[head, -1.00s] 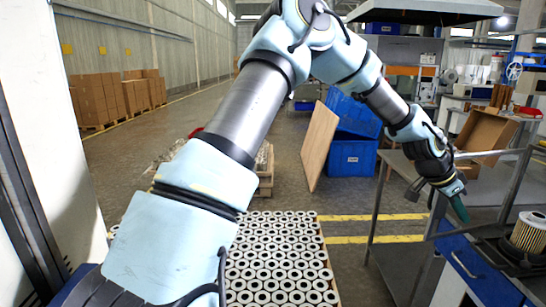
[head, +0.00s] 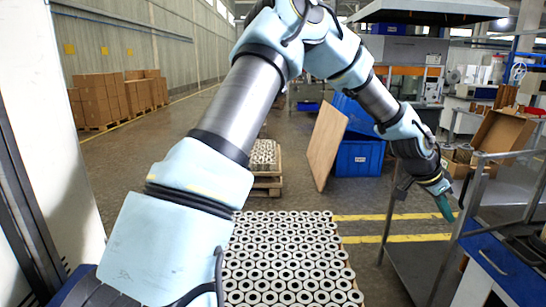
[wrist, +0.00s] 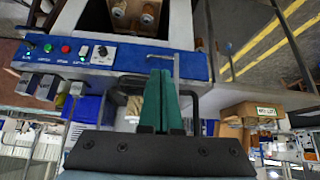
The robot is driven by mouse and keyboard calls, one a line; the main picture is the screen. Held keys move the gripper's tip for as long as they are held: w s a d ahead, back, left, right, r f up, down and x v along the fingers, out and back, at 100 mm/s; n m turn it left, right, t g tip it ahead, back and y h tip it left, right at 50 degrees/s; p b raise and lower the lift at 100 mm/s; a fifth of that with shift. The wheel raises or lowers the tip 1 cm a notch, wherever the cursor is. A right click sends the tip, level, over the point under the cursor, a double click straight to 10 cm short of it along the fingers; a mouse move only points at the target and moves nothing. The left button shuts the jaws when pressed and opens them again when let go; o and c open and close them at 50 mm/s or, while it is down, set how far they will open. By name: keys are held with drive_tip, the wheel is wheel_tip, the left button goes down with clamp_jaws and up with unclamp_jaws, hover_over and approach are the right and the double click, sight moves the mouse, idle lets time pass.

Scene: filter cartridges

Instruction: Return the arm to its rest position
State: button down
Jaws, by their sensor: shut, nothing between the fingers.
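My arm reaches up from the lower left of the head view, bends at the top and hangs down to the right. My gripper (head: 445,207) is at its end, with green fingers pointing down beside a grey metal-framed cart. In the wrist view my gripper (wrist: 162,100) shows its two green fingers pressed together, with nothing between them. Its fingertips point toward a blue control panel (wrist: 60,52) with buttons and a grey bar handle.
A pallet of white ring-ended cartridges (head: 285,262) lies in front. Beyond it are a wooden board (head: 326,147) and blue bins (head: 360,157). The cart (head: 410,262) and blue-fronted unit (head: 500,262) stand right. Brownish cylinders (wrist: 120,12) show in the wrist view.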

drive_tip(key=w+a+n+t+y, duration=0.1)
drive_tip(key=w+a+n+y, duration=0.2)
drive_tip(key=a, duration=1.3)
drive_tip(key=w+a+n+t+y, duration=0.15)
drive_tip(key=w+a+n, duration=0.3)
drive_tip(key=a, duration=1.05)
drive_tip(key=s+a+n, duration=0.3)
drive_tip(key=a, duration=0.4)
drive_tip(key=s+a+n+y, duration=0.1)
drive_tip(key=s+a+n, duration=0.2)
drive_tip(key=a, duration=0.4)
drive_tip(key=s+a+r+n+y, duration=0.1)
drive_tip(key=s+a+n, duration=0.2)
drive_tip(key=a, duration=0.5)
drive_tip(key=shift+s+g, duration=0.35)
drive_tip(key=shift+s, duration=0.2)
